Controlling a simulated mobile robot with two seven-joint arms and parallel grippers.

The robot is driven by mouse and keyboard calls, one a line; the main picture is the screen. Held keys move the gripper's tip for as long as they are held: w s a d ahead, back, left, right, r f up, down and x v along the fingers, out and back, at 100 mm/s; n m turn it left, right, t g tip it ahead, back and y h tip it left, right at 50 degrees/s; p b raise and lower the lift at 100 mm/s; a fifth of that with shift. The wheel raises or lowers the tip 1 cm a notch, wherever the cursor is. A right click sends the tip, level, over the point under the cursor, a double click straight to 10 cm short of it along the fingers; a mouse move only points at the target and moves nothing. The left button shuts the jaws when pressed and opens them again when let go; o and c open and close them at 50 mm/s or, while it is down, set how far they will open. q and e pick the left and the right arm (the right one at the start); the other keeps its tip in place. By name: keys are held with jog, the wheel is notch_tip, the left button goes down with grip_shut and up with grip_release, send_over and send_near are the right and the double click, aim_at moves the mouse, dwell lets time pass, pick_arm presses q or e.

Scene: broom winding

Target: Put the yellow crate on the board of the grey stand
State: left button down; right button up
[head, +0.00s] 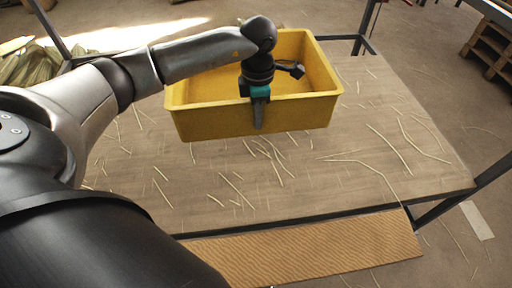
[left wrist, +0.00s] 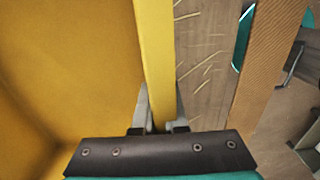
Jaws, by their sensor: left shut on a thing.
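The yellow crate (head: 205,122) is open-topped and looks empty. It is over the back half of a wide wooden top (head: 325,195) in a dark metal frame; I cannot tell whether it rests there or hangs just above. My left gripper (head: 259,112) points down at the crate's near wall and is shut on its rim. In the left wrist view, the crate wall (left wrist: 155,55) runs between the fingers (left wrist: 158,118), with the crate's inside at left. I cannot tell for sure which surface is the grey stand's board. My right gripper is not in view.
Pale straws lie scattered over the wooden top and floor. A tan ribbed strip (head: 310,248) lies along the near edge, seemingly lower. Dark frame posts (head: 367,25) rise at the back. A wooden pallet stack (head: 490,50) stands far right. The top's right part is free except for straws.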

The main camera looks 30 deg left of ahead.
aim_at(258, 132)
pick_arm(q)
notch_tip(258, 132, down, 8)
jog(key=b, duration=0.2)
jog(key=shift+w+f+b, duration=0.1)
jog(key=shift+w+b, duration=0.05)
jog(key=shift+b, duration=0.15)
jog(key=shift+f+b, duration=0.35)
jog(key=shift+f, duration=0.7)
jog(key=shift+f+b, duration=0.35)
jog(key=shift+f, duration=1)
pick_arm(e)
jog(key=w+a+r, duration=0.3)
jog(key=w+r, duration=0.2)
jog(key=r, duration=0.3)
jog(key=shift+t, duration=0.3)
pick_arm(q)
jog(key=shift+f, duration=0.15)
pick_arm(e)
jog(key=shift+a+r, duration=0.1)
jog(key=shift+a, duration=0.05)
pick_arm(q)
jog(key=c, duration=1.3)
grip_release()
jog(key=o, duration=0.3)
jog(key=shift+o, duration=0.2)
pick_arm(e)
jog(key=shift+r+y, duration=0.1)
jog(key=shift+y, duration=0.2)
